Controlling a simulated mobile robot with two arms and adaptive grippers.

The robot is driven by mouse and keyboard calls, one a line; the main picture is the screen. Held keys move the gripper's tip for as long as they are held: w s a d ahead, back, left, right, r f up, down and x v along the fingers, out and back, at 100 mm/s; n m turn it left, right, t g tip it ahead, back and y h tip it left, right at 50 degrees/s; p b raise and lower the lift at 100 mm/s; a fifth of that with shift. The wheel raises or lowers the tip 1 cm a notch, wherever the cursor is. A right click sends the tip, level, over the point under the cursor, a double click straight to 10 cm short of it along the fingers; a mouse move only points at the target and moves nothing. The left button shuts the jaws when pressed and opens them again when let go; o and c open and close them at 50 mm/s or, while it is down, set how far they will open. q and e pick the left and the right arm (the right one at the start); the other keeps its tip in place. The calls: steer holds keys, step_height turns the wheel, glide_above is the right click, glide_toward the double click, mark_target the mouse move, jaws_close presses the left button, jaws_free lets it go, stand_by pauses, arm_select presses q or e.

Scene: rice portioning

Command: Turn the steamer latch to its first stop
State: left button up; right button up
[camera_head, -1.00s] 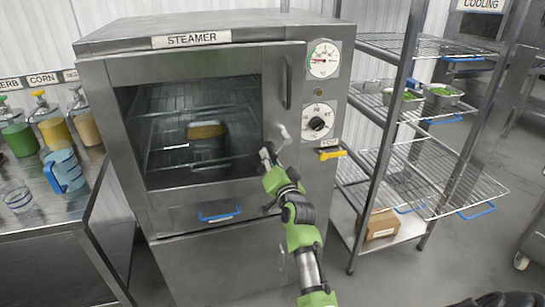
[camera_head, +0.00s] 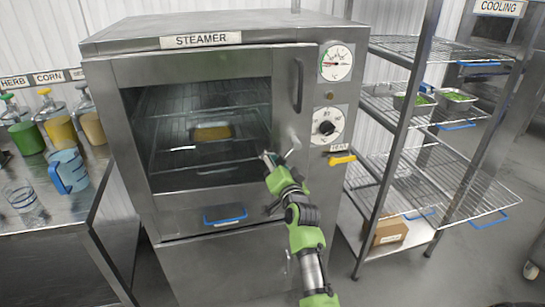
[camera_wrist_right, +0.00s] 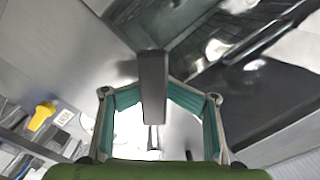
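The steel steamer (camera_head: 200,66) stands in the middle of the head view with its windowed door closed. The latch shows as a pale lever (camera_head: 292,149) at the right side of the door, below the vertical handle. My right gripper (camera_head: 269,159) is at this latch. In the right wrist view, the teal pads of my gripper (camera_wrist_right: 153,92) close in from both sides on a dark grey latch bar (camera_wrist_right: 152,70). The exact contact and the latch pivot are partly hidden. My left gripper is not in view.
A gauge (camera_head: 335,63), a knob dial (camera_head: 326,127) and a yellow lever (camera_head: 341,160) sit right of the door. A wire rack (camera_head: 425,100) stands close on the right. A counter with a blue jug (camera_head: 68,172) and bottles is on the left.

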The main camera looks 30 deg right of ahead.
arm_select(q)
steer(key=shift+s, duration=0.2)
arm_select(e)
steer(key=v, duration=0.8)
steer(key=shift+c, duration=0.4)
